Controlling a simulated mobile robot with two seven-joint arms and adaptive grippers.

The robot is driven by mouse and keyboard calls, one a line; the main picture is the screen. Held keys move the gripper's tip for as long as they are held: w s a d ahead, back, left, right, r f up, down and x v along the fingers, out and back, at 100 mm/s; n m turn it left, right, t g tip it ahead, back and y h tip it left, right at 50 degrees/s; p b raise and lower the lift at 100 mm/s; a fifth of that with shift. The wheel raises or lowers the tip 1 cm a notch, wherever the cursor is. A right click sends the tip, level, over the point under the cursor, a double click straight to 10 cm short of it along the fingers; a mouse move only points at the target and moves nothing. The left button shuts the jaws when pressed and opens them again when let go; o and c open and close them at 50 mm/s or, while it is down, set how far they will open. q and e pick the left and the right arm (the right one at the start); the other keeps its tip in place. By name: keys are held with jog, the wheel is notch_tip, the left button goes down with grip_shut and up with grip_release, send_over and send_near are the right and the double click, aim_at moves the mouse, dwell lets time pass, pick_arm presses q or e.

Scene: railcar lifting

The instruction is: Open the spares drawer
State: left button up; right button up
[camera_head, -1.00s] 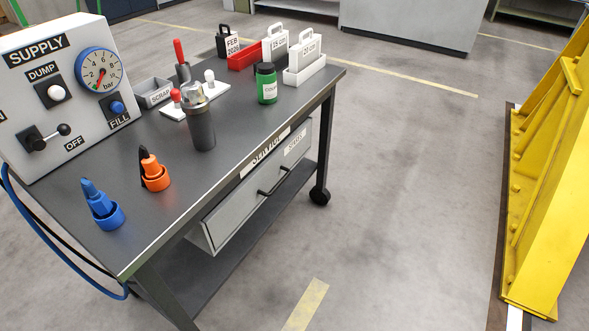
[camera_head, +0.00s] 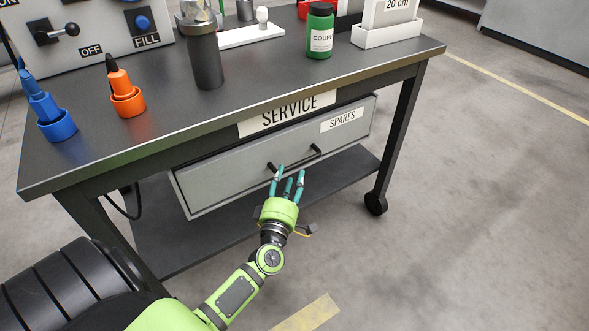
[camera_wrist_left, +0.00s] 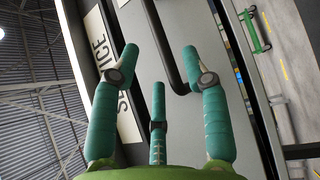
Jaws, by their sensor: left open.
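The spares drawer (camera_head: 228,178) is a light grey box under the service bench top, with a white SPARES label (camera_head: 342,120) on its front. Its black bar handle (camera_head: 316,149) sits at the middle of the front. My left gripper (camera_head: 288,174) is open and empty, its teal fingers pointing up at the drawer front, just below the handle in the head view. In the left wrist view the dark handle (camera_wrist_left: 163,45) runs between the spread fingers (camera_wrist_left: 160,62). I cannot tell whether any finger touches it. My right gripper is not in view.
The bench top (camera_head: 175,120) holds a blue marker in a cup (camera_head: 50,115), an orange one (camera_head: 125,95), a dark cylinder (camera_head: 206,62) and a green jar (camera_head: 319,32). A lower shelf (camera_head: 205,240) lies under the drawer. The floor on the right is clear.

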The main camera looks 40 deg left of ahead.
aim_at(293, 167)
pick_arm(q)
jog(key=x, duration=0.5)
jog(key=shift+w, duration=0.1)
grip_shut()
